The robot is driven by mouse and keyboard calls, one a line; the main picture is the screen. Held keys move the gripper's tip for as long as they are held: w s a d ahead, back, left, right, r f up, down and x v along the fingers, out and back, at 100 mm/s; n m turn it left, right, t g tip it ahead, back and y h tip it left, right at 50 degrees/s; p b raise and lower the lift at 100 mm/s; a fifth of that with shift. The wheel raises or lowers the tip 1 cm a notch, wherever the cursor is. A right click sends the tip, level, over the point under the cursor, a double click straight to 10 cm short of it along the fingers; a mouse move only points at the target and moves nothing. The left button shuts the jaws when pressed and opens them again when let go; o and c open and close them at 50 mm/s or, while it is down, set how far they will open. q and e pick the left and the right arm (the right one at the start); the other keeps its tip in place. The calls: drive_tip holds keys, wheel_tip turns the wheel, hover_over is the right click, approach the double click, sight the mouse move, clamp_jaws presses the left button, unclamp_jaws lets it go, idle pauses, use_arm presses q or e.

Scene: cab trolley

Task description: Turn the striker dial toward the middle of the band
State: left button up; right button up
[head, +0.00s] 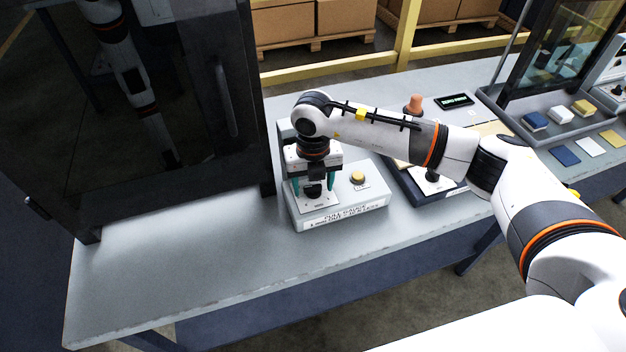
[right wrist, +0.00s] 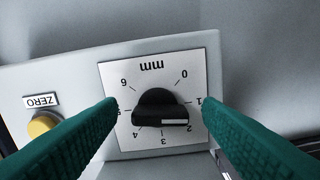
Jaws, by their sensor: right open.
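The black striker dial (right wrist: 160,107) sits on a white plate (right wrist: 115,75) marked "mm" with figures from 0 to 6. Its white pointer strip lies on the right half of the knob in the right wrist view, toward the 1 and 2 marks. In the head view the dial (head: 313,190) is on a grey instrument box (head: 345,213). My right gripper (head: 314,187) points down over the dial, open, with its teal fingers on either side of the knob. In the right wrist view the fingers (right wrist: 160,115) show gaps to the knob. My left gripper is not in view.
A yellow button (head: 358,177) labelled ZERO (right wrist: 40,100) is beside the dial. A dark glossy cabinet (head: 130,110) stands at left. The bench front left (head: 190,270) is clear.

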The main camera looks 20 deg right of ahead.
sight(313, 188)
drive_tip(key=shift+c, duration=0.2)
drive_tip(key=c, duration=0.9)
drive_tip(key=shift+f+n+b, duration=0.15)
drive_tip(key=shift+n+b, duration=0.15)
drive_tip(key=shift+b, duration=0.15)
drive_tip(key=shift+c, duration=0.3)
drive_tip(key=shift+n+b, duration=0.35)
drive_tip(key=shift+n, duration=0.15)
drive_tip(key=o, duration=1)
drive_tip(key=shift+r, duration=0.2)
wheel_tip(313, 188, up, 12)
drive_tip(key=b, duration=0.1)
drive_tip(key=shift+b, duration=0.4)
